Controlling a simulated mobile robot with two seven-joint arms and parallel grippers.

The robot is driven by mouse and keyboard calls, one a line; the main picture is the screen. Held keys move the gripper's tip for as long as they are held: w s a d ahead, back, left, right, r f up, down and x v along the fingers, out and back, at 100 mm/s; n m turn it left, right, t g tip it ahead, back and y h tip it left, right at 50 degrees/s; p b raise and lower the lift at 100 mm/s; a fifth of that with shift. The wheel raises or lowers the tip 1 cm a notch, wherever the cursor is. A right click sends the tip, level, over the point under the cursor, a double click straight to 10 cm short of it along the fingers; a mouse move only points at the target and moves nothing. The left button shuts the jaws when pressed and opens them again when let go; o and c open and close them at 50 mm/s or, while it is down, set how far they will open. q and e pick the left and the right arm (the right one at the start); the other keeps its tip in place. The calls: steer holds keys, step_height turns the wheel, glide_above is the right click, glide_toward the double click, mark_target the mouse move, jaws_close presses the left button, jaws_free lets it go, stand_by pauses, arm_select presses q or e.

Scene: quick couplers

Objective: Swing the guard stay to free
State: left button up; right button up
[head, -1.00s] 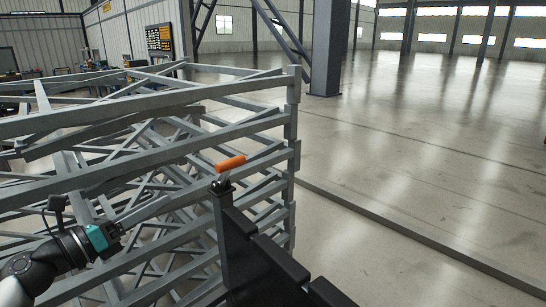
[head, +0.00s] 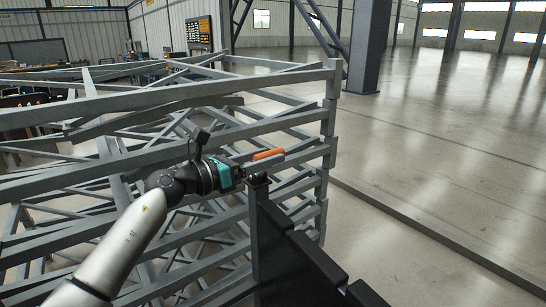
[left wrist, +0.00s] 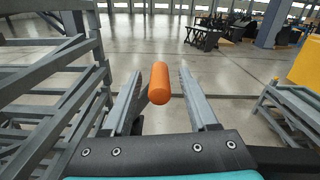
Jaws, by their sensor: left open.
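The guard stay shows as an orange grip (head: 268,154) on a small dark pivot (head: 258,180) at the top of a dark post (head: 266,225). My left gripper (head: 274,161) is at the grip, its fingers pointing right and away. In the left wrist view the orange grip (left wrist: 159,83) stands between the two open grey fingers of the gripper (left wrist: 160,74). Gaps show on both sides, so the fingers look apart from it. The lower part of the lever is hidden behind the gripper. My right gripper is not in view.
A rack of grey steel beams (head: 150,128) stands close behind and left of my left arm. A dark stepped barrier (head: 312,262) runs from the post towards the front right. The concrete floor (head: 450,160) to the right is open.

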arm_select(q)
steer(key=shift+w+d, duration=0.35)
steer(key=shift+d, duration=0.1)
steer(key=shift+w+d, duration=0.35)
steer(key=shift+d, duration=0.15)
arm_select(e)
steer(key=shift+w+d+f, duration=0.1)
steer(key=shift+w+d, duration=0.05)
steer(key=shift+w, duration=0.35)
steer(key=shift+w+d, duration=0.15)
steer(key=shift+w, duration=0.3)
arm_select(q)
steer(key=c, duration=0.9)
jaws_close()
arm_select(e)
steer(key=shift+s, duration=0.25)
arm_select(q)
steer(key=shift+s+d+f, duration=0.1)
steer(key=shift+f, duration=0.05)
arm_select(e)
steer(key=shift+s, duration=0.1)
